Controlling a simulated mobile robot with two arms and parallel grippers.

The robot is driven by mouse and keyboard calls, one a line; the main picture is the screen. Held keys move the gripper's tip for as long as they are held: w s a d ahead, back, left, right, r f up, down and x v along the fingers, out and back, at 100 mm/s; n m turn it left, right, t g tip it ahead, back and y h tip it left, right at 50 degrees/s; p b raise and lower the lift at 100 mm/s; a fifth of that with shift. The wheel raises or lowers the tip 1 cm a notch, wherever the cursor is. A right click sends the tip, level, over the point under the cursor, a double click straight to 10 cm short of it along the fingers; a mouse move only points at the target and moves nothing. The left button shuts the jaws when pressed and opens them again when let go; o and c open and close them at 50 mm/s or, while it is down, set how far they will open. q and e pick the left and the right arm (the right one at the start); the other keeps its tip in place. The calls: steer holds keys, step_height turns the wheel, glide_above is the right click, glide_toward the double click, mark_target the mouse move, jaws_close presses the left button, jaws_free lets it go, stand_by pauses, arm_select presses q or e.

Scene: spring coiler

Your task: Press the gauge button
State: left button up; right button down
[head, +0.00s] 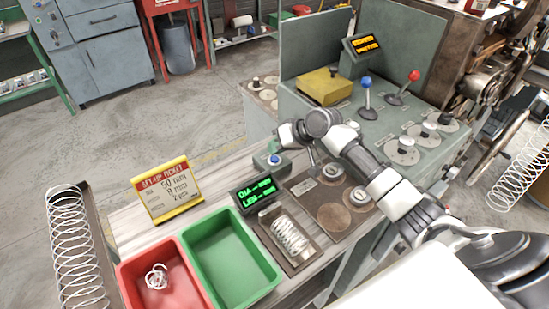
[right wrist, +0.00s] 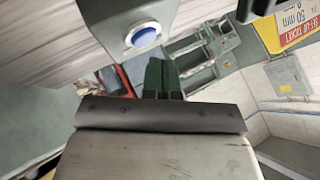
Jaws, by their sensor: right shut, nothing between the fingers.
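The gauge button is a blue round button (head: 274,159) on a small grey-green box beside the gauge display (head: 257,192), which shows green text. In the right wrist view the blue button (right wrist: 145,36) shows at upper left on its pale box, uncovered. My right gripper (head: 286,134) is just above and behind the button in the head view, apart from it. Its dark fingers (right wrist: 163,78) are shut and empty. My left gripper is not in view.
A red tray (head: 128,272) with a loose coil and an empty green tray (head: 232,262) stand in front. A setup ticket (head: 167,190) stands at left. A spring (head: 289,235) lies by the display. The coiler's blue-knobbed lever (head: 366,95) and red-knobbed lever (head: 404,88) rise behind my arm.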

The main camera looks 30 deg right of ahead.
mark_target(276, 157)
steer(key=shift+f, duration=0.15)
steer(key=shift+f, duration=0.25)
steer(key=shift+f, duration=0.45)
stand_by(0.6)
steer(key=shift+r, duration=0.1)
steer(key=shift+r+p, duration=0.75)
steer(key=shift+p, duration=0.15)
step_height(276, 157, up, 5)
steer(key=p, duration=0.5)
steer(key=shift+r, duration=0.1)
